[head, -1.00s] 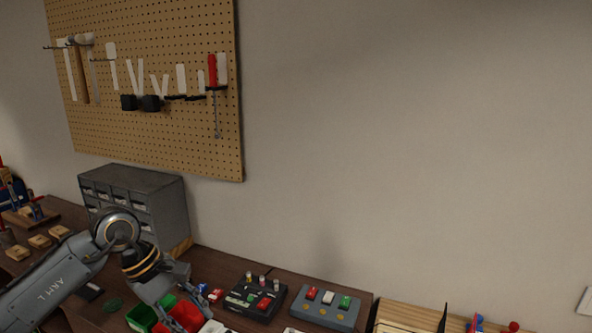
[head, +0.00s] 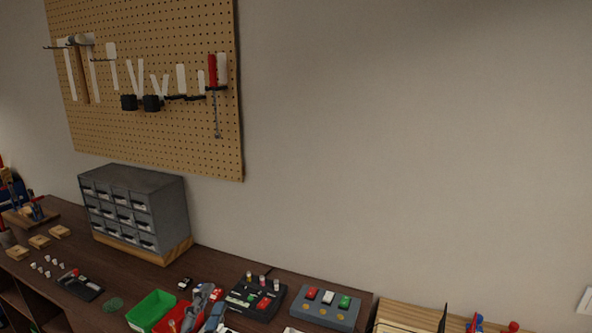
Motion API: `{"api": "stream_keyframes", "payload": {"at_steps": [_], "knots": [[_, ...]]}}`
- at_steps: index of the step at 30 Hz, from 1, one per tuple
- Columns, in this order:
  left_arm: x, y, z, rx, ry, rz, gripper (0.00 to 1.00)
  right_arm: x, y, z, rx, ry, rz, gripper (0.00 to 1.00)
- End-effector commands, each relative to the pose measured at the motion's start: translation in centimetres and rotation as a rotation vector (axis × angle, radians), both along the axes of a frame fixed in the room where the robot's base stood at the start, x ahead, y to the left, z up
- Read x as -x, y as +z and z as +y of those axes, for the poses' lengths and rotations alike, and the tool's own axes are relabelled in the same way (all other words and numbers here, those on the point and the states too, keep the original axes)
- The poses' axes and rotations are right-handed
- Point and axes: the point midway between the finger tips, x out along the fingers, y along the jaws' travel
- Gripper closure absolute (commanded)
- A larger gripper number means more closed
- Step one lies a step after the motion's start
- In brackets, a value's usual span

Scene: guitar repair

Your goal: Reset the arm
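The rest of my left arm is out of the picture. My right arm and gripper are not in view.
The workbench holds a grey drawer cabinet (head: 150,205), a green bin (head: 151,309), a red bin (head: 172,318), a dark box (head: 250,297) and a grey-blue box (head: 325,308) with coloured blocks. A pegboard (head: 190,135) hangs behind. Bare wood shows before the cabinet.

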Motion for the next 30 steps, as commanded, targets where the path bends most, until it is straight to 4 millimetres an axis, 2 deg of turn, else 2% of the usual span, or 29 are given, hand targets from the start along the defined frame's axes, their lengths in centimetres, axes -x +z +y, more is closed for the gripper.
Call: {"api": "stream_keyframes", "payload": {"at_steps": [1,3,6,9,12,15,21,22,24,30], "knots": [[1.3,-3.5,1.6,0.129,0.065,0.151,0.61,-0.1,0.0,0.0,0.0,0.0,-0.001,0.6],[3.5,-8.1,3.4,0.292,0.158,0.349,0.61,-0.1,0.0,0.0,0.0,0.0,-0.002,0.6],[7.8,-13.9,4.9,0.485,0.291,0.603,0.61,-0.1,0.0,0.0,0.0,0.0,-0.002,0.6],[12.1,-18.0,5.4,0.626,0.401,0.803,0.61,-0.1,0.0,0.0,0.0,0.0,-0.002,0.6],[16.2,-20.7,5.5,0.724,0.497,0.959,0.61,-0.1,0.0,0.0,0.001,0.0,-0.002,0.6],[19.9,-22.6,5.4,0.799,0.579,1.091,0.61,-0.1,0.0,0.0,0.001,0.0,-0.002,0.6],[26.8,-24.7,4.7,0.909,0.731,1.314,0.61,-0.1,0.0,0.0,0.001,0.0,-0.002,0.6],[27.6,-25.1,4.6,0.92,0.751,1.341,0.61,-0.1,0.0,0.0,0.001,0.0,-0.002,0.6],[26.5,-27.2,4.6,0.909,0.748,1.338,0.61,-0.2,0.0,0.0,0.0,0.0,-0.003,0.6],[25.6,-32.8,4.4,0.898,0.756,1.357,0.61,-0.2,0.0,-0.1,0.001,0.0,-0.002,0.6]]}}
